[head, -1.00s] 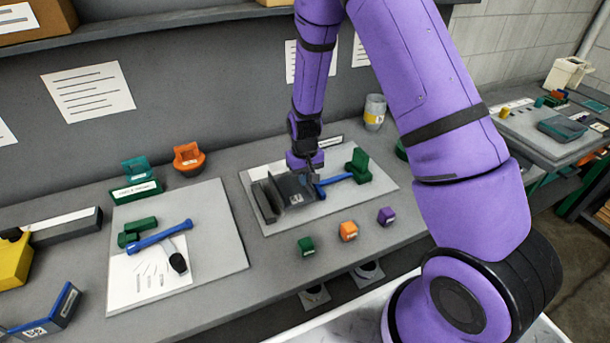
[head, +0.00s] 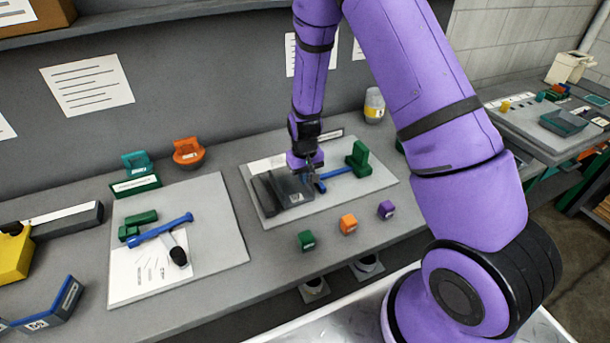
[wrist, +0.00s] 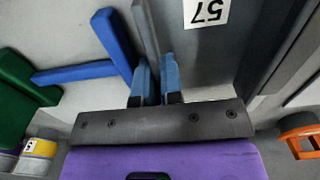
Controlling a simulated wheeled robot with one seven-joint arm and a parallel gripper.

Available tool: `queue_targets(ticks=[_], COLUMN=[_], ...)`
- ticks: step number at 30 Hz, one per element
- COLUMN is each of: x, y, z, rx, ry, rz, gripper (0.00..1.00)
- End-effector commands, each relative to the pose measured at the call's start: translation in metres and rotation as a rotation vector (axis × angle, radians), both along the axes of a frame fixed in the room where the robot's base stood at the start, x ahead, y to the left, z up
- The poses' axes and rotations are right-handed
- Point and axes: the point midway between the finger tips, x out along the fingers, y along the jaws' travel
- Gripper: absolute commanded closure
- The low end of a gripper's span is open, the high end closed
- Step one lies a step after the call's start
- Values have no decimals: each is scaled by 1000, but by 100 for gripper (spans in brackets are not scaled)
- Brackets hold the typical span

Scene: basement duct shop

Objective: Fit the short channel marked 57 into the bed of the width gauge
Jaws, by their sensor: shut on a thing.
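The short channel, a grey U-shaped piece with a white label reading 57, shows in the wrist view (wrist: 230,50) and the head view (head: 293,184). My gripper (wrist: 157,75) is shut on the channel's near side wall, its blue fingertips on either side of that wall. The width gauge has a dark block (head: 267,194) left of the channel, a blue jaw and bar (head: 340,174) to its right, and a green end block (head: 358,158). The channel lies between the dark block and the blue jaw (wrist: 114,42). Whether it rests fully on the bed is hidden.
Green (head: 306,240), orange (head: 348,223) and purple (head: 386,209) cubes stand along the front of the bench. A left board (head: 215,240) holds a blue tool and paper. A yellow-banded cup (head: 374,106) stands behind the gauge.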

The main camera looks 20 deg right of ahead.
Motion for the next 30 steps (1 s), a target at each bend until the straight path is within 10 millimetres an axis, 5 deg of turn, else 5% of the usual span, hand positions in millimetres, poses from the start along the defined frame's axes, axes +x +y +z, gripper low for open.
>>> queue_targets(ticks=[2,6,19,30], x=[0,0,1,1], y=[0,0,0,1], z=[0,0,9,71], rx=[0,0,0,1], ry=[0,-1,-3,-4], rz=[0,0,0,1], gripper=[100,63,63,63])
